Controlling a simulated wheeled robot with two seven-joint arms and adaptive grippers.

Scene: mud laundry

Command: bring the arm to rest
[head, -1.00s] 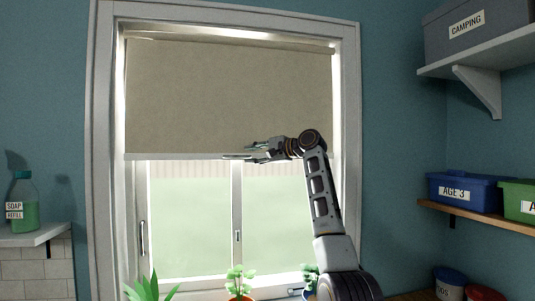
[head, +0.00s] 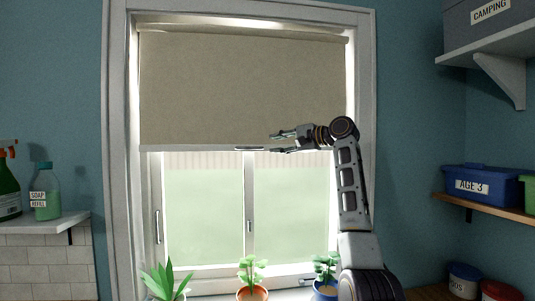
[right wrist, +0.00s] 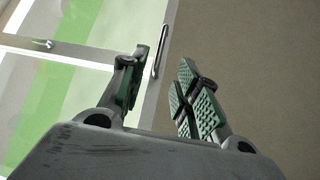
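My right gripper (head: 276,143) is raised in front of the window in the head view. Its two fingers point left and stand apart, with nothing between them. The right wrist view also shows the fingers (right wrist: 162,85) open, with green ribbed pads. A beige roller blind (head: 240,90) covers the upper part of the window. A small pull handle (head: 249,149) on its bottom bar lies just left of the fingertips. The handle shows beyond the gap between the fingers in the right wrist view (right wrist: 160,52), apart from them. My left gripper is not in view.
Potted plants stand along the sill: a spiky one (head: 163,281), one in an orange pot (head: 252,293) and one in a blue pot (head: 326,290). A left shelf (head: 45,228) holds bottles. Right shelves hold a camping box (head: 485,28) and a blue bin (head: 478,182).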

